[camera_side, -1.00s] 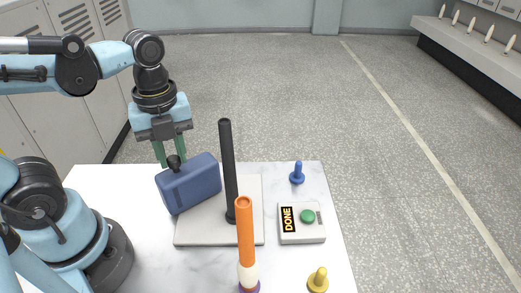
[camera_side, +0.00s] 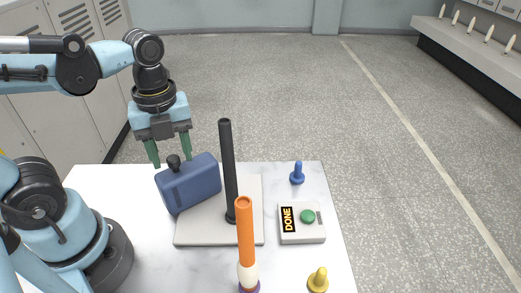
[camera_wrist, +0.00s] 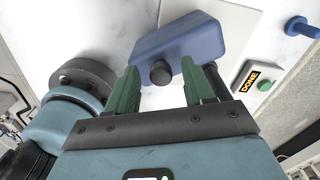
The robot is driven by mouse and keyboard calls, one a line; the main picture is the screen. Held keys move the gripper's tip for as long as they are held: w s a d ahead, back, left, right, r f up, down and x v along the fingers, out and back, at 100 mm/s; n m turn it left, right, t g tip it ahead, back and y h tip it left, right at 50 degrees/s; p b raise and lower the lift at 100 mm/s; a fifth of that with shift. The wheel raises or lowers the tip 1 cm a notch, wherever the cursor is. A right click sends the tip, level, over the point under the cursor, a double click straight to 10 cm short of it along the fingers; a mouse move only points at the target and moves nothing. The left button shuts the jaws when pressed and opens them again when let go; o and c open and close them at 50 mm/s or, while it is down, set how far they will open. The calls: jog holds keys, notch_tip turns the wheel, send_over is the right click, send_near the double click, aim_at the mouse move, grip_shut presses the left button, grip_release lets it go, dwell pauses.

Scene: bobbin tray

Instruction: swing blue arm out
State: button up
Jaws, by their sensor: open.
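The blue arm (camera_side: 190,186) is a thick blue block on the left part of a grey base plate (camera_side: 205,238), beside an upright black post (camera_side: 228,165). A dark round knob (camera_side: 173,162) sticks up from it. My gripper (camera_side: 171,160) is open above the blue arm, with its green fingers apart on either side of the knob. In the wrist view the knob (camera_wrist: 160,73) sits between the two fingertips (camera_wrist: 160,78), touching neither as far as I can see. The blue arm also shows there (camera_wrist: 185,40).
An orange rod (camera_side: 245,230) with a white lower part stands in front of the plate. A DONE box (camera_side: 301,235) with a green button (camera_side: 307,216) lies at the right. A blue peg (camera_side: 297,175) and a yellow peg (camera_side: 318,281) stand near the table's right edge.

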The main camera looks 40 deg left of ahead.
jog(key=shift+r, duration=0.1)
notch_tip(320, 180, up, 12)
dwell(0.6)
jog(key=w+f+n+t, duration=0.1)
jog(key=w+f+n, duration=0.1)
jog(key=n, duration=0.3)
jog(key=w+f+n+t, duration=0.2)
jog(key=f+n, duration=0.2)
jog(key=n, duration=0.2)
jog(key=w+f+n+t, duration=0.2)
jog(key=f+n, duration=0.1)
jog(key=n, duration=0.3)
jog(key=shift+w+a, duration=0.1)
jog(key=shift+a, duration=0.15)
jog(key=n, duration=0.2)
jog(key=f+n+t, duration=0.1)
jog(key=n, duration=0.1)
jog(key=w+n+t, duration=0.1)
jog(key=n, duration=0.1)
jog(key=shift+w+a+f, duration=0.1)
jog(key=shift+f, duration=0.25)
